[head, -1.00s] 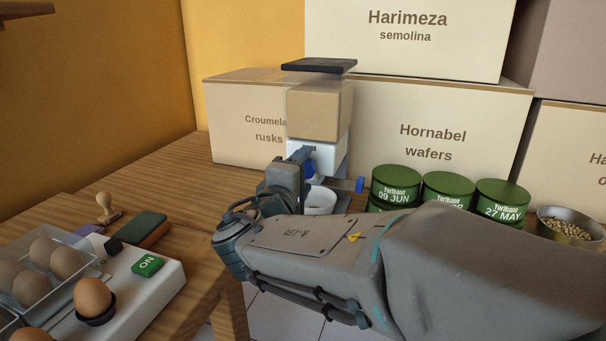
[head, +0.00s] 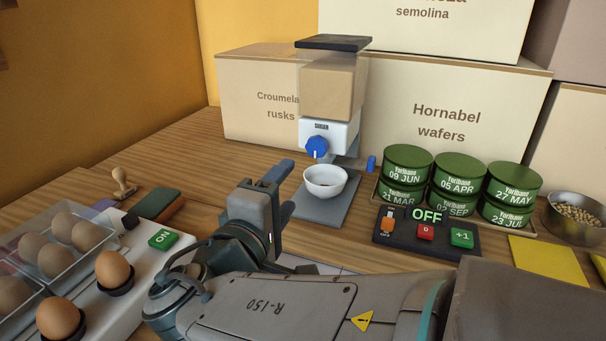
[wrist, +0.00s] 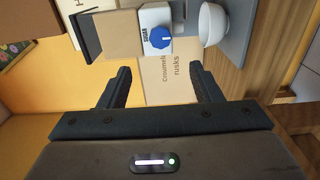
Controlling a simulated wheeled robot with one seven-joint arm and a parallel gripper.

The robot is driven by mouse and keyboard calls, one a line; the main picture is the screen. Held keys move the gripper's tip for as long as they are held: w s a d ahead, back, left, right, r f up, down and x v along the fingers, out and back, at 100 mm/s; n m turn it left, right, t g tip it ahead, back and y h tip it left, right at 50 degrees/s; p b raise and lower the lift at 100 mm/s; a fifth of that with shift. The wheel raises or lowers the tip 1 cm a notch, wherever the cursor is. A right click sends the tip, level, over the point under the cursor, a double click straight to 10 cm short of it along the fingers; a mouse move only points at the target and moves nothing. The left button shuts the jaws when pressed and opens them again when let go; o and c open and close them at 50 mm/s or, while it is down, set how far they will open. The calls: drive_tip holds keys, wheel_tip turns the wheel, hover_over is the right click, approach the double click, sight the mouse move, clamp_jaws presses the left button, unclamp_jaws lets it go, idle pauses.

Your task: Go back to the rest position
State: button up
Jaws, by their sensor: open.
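My gripper (head: 272,192) is open and empty, held in front of the dispenser and apart from it. In the wrist view its two fingers (wrist: 160,88) stand wide apart with nothing between them. The dispenser (head: 330,134) has a blue knob, a clear hopper of tan contents and a dark lid. A white bowl (head: 325,183) stands below its outlet on a grey base. The dispenser also shows in the wrist view (wrist: 151,17), with the white bowl (wrist: 212,24) beside it. I cannot see what is in the bowl.
A control box (head: 428,236) reading OFF stands right of the bowl, before several green tins (head: 406,165). Eggs in a clear box (head: 58,240) and a white device (head: 150,267) reading ON are at the left. Cartons (head: 450,115) stand behind. A metal bowl (head: 575,215) is at right.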

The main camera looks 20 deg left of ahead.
idle(0.4)
drive_tip(key=w+d+r+m+g+h+p, duration=0.1)
drive_tip(key=d+m+g+h+p, duration=0.3)
drive_tip(key=d+p, duration=0.5)
drive_tip(key=w+d+r+m+g+h+p, duration=0.15)
drive_tip(key=d+m+g+p, duration=0.35)
drive_tip(key=d, duration=0.8)
drive_tip(key=s+d+r+m+g+y+p, duration=0.5)
drive_tip(key=s+d+m+g+y+p, duration=0.1)
drive_tip(key=p, duration=0.7)
drive_tip(key=s+d+m, duration=0.1)
drive_tip(key=d+m, duration=0.1)
drive_tip(key=shift+d+r+y+p, duration=0.25)
drive_tip(key=shift+d+y+p, duration=0.05)
drive_tip(key=shift+d+y, duration=0.05)
